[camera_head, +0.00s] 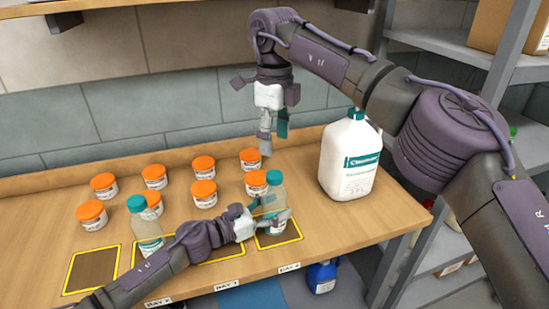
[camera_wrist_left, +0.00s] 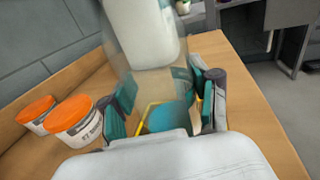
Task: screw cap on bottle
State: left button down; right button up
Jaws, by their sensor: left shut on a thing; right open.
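A clear bottle with a white and teal label (camera_head: 277,199) stands upright over the yellow-outlined pad at the right of the row. A teal cap (camera_head: 274,178) sits at its top; I cannot tell how tightly it is seated. My left gripper (camera_head: 275,217) is shut on the lower part of this bottle, its fingers on either side. In the left wrist view the see-through bottle (camera_wrist_left: 150,72) rises between the teal finger pads, blurred. My right gripper (camera_head: 273,133) is open and empty, above and apart from the cap. A second teal-capped bottle (camera_head: 147,228) stands at the left.
Several orange-lidded tubs (camera_head: 203,192) stand on the wooden bench (camera_head: 340,225), left of and behind the held bottle. A large white jug (camera_head: 350,157) stands close on the right. Yellow-outlined pads (camera_head: 92,270) line the front edge. A grey shelf rack (camera_head: 440,150) is at the right.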

jog(key=shift+r, duration=1.6)
pick_arm(q)
jog(key=shift+c, duration=1)
grip_release()
jog(key=v, duration=1.2)
jog(key=shift+f, duration=0.1)
jog(key=shift+s, duration=0.1)
pick_arm(e)
jog(key=shift+f, duration=0.1)
